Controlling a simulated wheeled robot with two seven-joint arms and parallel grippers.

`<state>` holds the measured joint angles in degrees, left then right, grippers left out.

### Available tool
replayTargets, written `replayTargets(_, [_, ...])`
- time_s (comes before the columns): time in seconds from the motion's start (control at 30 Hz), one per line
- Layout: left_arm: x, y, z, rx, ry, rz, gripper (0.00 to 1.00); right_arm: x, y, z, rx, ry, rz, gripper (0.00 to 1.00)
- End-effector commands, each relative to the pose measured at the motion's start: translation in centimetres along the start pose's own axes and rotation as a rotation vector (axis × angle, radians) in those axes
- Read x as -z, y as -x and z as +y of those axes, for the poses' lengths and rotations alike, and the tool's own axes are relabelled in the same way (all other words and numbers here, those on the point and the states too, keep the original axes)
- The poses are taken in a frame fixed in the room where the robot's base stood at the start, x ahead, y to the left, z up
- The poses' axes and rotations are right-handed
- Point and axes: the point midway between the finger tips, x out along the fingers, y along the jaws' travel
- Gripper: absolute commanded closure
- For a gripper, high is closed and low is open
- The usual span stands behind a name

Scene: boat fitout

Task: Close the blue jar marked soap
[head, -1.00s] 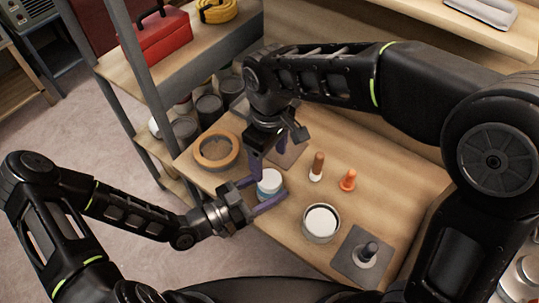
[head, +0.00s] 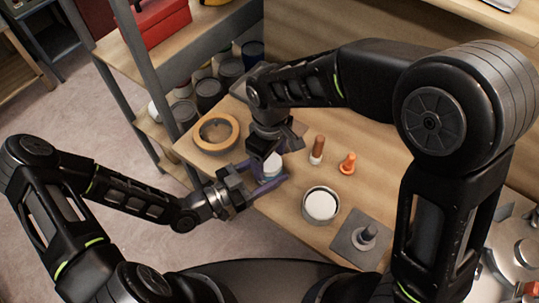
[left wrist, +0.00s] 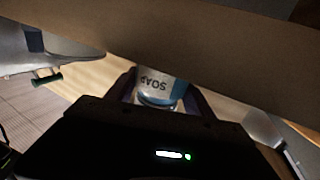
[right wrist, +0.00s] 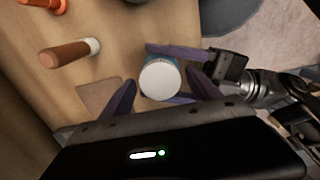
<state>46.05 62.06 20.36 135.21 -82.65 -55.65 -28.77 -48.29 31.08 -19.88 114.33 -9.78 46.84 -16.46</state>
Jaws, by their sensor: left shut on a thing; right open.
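The blue jar marked soap (head: 270,168) stands near the bench's front edge, with a white round top. Its SOAP label (left wrist: 156,82) shows upside down in the left wrist view. My left gripper (head: 262,180) is shut on the jar's body from the front left. Its purple fingers lie on two sides of the jar in the right wrist view. The white lid (right wrist: 160,80) appears to sit on the jar there; I cannot tell whether it is tight. My right gripper (right wrist: 163,93) is open above the jar, its fingers apart on either side of the lid.
A tan ring (head: 216,132) lies left on the bench. A brown-topped peg (head: 317,150), an orange piece (head: 348,163), a round white-topped tin (head: 320,205) and a grey plate with a dark knob (head: 361,240) stand to the right. A shelf post (head: 152,80) rises at left.

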Motion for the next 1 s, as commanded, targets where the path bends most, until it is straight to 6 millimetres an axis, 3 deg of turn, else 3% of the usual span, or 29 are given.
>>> replayTargets(0.83, [0.0,0.0,-0.01,0.0,0.0,0.0,1.0,0.01,0.05,0.01,0.0,0.0,0.0,0.95])
replayTargets(1.0, [0.0,0.0,-0.01,0.0,0.0,0.0,1.0,0.02,0.05,0.01,0.0,-0.01,0.0,0.95])
